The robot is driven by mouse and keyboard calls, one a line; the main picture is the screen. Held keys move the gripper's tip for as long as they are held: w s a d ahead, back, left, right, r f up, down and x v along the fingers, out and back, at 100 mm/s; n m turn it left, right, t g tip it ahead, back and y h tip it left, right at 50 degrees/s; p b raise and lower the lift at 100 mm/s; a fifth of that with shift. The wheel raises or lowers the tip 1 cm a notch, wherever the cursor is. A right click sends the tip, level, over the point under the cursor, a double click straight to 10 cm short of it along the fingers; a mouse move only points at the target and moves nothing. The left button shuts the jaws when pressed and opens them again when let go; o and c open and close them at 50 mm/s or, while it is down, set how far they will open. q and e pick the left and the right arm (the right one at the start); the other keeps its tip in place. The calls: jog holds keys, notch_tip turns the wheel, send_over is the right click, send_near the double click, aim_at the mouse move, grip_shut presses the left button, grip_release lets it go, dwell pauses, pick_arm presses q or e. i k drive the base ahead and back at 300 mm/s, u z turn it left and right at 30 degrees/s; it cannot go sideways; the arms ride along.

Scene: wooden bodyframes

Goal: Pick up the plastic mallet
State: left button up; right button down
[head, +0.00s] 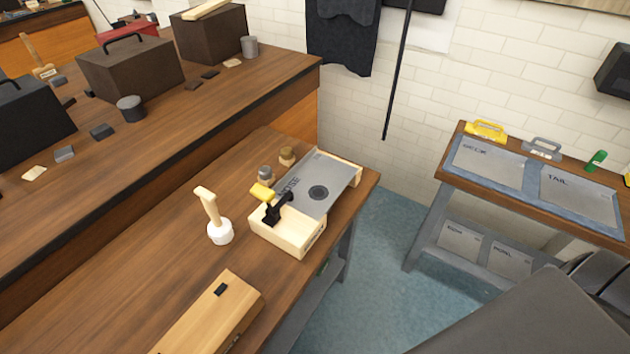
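A mallet with a white, plastic-looking head (220,232) and a pale wooden handle (211,207) stands on the lower wooden bench (130,265). Its head rests on the bench top and its handle points up, leaning slightly left. It stands just left of a pale wooden box (287,238), with a small gap between them. Neither of my grippers is in view.
A wooden case (213,318) lies in front. A raised bench with dark cases (128,70) stands behind. Bench top left of the mallet is clear.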

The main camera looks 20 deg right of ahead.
aim_at(219, 230)
jog(key=u, duration=0.8)
jog(key=k, duration=1.2)
jog(key=z, duration=0.9)
